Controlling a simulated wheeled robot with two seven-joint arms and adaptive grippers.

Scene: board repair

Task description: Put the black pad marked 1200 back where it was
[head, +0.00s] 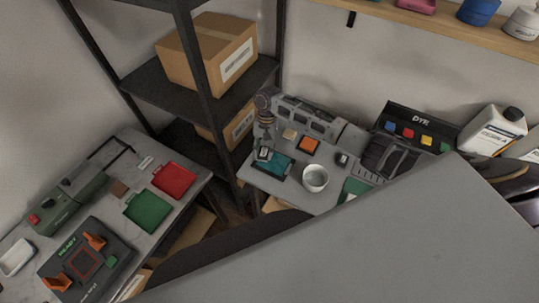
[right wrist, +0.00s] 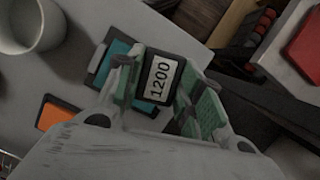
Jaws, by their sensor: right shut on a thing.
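The black pad marked 1200 (right wrist: 159,78) is between the fingers of my right gripper (right wrist: 160,85), label facing the camera. In the head view the pad (head: 264,154) shows as a small dark piece with a pale label. My right gripper (head: 265,146) points down there, shut on the pad. The pad is over the left end of a teal tray (head: 279,165) with a dark rim. The tray also shows behind the pad in the right wrist view (right wrist: 118,50). I cannot tell whether the pad touches the tray. My left gripper is not in view.
A black shelf upright (head: 233,197) is close on the left. The left table holds red (head: 174,180) and green (head: 147,212) trays. My grey arm link covers the lower right.

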